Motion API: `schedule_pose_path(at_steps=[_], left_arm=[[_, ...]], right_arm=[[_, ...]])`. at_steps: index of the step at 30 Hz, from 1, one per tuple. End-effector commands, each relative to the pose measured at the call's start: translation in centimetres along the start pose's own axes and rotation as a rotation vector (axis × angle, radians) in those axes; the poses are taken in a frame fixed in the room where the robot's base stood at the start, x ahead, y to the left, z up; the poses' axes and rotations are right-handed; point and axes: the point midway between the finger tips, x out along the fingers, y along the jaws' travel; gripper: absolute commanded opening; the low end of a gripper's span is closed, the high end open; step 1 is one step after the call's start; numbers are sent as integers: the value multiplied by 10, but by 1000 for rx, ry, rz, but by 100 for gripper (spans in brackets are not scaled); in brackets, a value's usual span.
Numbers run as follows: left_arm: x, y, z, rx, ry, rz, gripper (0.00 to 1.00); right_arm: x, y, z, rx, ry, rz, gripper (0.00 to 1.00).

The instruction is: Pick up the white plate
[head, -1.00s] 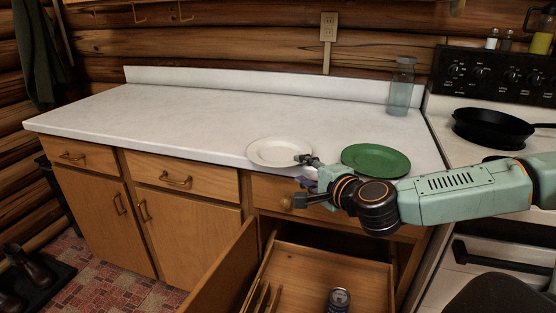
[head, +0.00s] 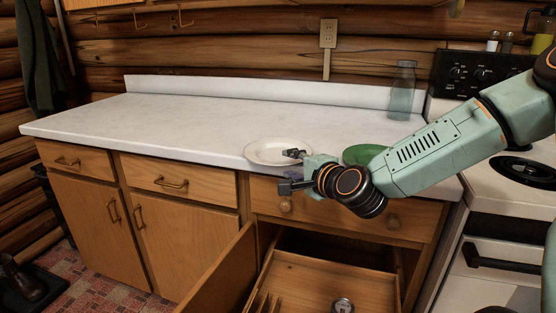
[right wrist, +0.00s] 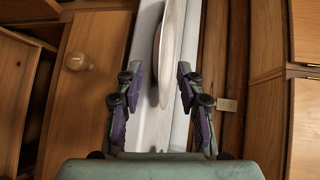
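The white plate (head: 265,152) lies flat on the counter near its front edge. My right gripper (head: 289,170) is at the plate's front right side, with one finger over the rim in the picture and the other lower, in front of the counter edge. In the right wrist view, the white plate (right wrist: 171,50) appears edge-on, its near rim between the two spread fingers of the right gripper (right wrist: 157,82). There are gaps on both sides, so the gripper is open. My left gripper is in neither view.
A green plate (head: 358,153) lies to the right, partly hidden by my right arm. A glass jar (head: 402,88) stands at the back. Below, an open drawer (head: 325,275) holds a can (head: 343,305). The stove is at right. The counter's left side is clear.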

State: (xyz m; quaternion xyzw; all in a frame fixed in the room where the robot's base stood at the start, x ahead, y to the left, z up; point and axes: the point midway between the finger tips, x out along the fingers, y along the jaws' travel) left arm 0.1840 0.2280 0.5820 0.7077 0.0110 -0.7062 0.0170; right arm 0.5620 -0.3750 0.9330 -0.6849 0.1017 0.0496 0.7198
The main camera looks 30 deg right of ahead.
Motion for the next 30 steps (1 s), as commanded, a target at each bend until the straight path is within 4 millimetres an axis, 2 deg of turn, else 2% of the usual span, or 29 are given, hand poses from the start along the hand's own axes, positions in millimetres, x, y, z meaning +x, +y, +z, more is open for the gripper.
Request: schedule_pose_path(at_steps=[6, 17, 30], left_arm=[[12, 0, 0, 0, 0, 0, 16], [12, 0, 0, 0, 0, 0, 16], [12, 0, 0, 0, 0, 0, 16]], right_arm=[[16, 2, 0, -4, 1, 1, 37], [19, 0, 0, 1, 0, 1, 36], [19, 0, 0, 1, 0, 0, 0]])
